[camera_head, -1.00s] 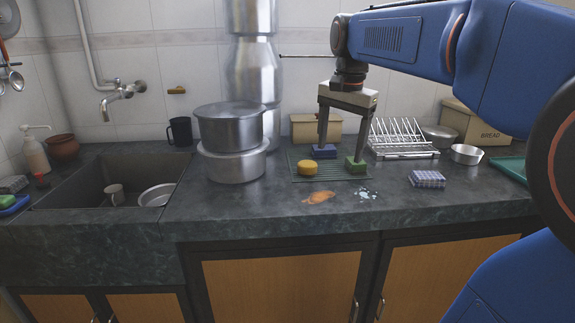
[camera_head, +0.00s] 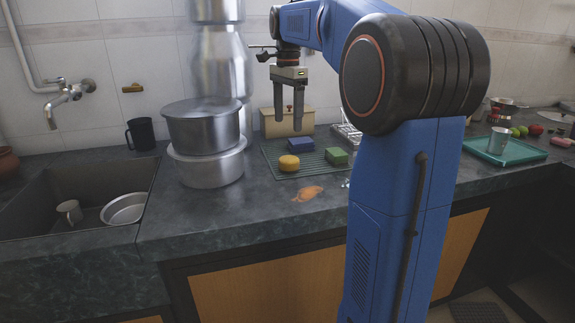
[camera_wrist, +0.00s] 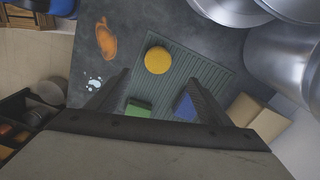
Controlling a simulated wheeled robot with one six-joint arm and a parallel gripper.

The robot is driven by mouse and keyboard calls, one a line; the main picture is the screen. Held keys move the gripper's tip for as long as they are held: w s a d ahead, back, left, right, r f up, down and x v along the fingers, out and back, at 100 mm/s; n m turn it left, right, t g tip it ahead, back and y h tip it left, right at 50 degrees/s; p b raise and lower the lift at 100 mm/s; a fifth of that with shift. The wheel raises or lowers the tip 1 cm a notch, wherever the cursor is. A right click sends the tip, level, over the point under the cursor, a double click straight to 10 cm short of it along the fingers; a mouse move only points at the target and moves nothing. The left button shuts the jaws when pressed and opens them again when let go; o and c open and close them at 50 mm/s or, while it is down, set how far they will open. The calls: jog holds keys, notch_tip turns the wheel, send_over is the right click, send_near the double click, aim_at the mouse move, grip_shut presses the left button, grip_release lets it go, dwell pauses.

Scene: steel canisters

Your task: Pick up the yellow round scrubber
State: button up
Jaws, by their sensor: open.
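The yellow round scrubber (camera_head: 289,163) lies on the front left part of a green ribbed mat (camera_head: 312,168) on the counter. In the wrist view the yellow scrubber (camera_wrist: 158,60) lies beyond my fingertips, in full sight. My gripper (camera_head: 288,127) is open and empty, pointing down above the mat, higher than the scrubber and apart from it. In the wrist view its two fingers (camera_wrist: 158,82) are spread, with the scrubber ahead of the space between them.
A blue sponge (camera_head: 301,144) and a green sponge (camera_head: 336,156) share the mat. Stacked steel pots (camera_head: 205,140) stand to the left, and a tan box (camera_head: 287,122) behind. An orange spill (camera_head: 308,193) is on the counter in front. A sink (camera_head: 60,185) is at the far left.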

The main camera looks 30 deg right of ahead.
send_over(289, 159)
jog(key=f, duration=0.7)
jog(key=shift+w, duration=0.3)
jog(key=shift+s+f, duration=0.15)
jog(key=shift+f, duration=1.15)
jog(key=shift+s+f, duration=0.1)
jog(key=shift+f, duration=1.2)
jog(key=c, duration=1.1)
